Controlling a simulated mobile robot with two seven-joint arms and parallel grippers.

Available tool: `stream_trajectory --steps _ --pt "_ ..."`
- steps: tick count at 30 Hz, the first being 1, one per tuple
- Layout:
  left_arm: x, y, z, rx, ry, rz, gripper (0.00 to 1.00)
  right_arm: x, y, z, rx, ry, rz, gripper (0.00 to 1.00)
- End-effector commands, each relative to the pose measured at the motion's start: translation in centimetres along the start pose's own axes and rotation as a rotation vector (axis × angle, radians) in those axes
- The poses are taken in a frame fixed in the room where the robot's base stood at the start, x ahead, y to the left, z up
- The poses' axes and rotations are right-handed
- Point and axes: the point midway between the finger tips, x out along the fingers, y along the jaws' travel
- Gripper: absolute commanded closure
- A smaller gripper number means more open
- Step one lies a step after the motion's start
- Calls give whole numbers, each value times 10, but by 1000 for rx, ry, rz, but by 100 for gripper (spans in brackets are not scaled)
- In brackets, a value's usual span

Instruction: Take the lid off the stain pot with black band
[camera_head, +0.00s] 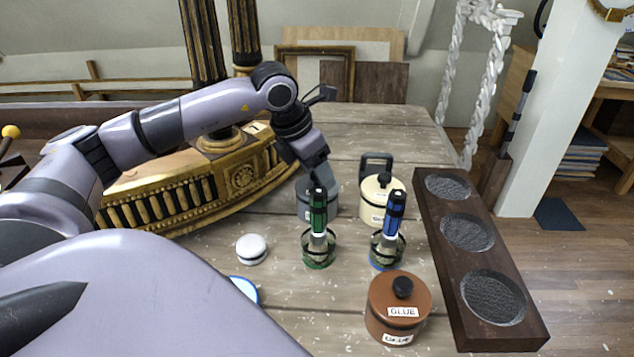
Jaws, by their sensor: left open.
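A small white round piece (251,248) with a thin dark line around its side sits on the table, left of the brush jars. I cannot tell for sure whether it is the black-banded stain pot or a lid. A cream pot (371,204) with a lid, black knob and label stands further back. A grey-blue pot (303,209) is partly hidden behind a green-handled brush. My left gripper (319,178) is open and points down near the grey-blue pot; its fingertips are partly hidden behind the brush. My right gripper is not in view.
Green-banded (318,253) and blue-banded (387,251) jars hold upright brushes. A brown glue pot (387,318) stands in front. A dark tray (444,263) with three round recesses lies right. A gilt carved piece (241,179) fills the left. A blue-rimmed white piece (245,287) is partly hidden.

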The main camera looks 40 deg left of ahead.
Motion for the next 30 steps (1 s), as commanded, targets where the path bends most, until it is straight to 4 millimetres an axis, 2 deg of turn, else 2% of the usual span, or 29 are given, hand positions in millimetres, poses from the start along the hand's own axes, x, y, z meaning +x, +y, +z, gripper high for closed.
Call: stream_trajectory --steps 1,3,6,15,20,26,30 --pt "0 0 0 0 0 0 49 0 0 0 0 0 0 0" --pt "0 0 0 0 0 0 72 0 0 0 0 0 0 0" --pt "0 0 0 0 0 0 100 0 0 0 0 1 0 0" --pt "-1 0 1 0 -1 0 100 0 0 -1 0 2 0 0" --pt "-9 0 4 0 -2 0 100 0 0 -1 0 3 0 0" --pt "-39 0 18 1 -7 -1 100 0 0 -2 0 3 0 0" --pt "-74 0 32 1 -9 0 100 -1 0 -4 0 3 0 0"
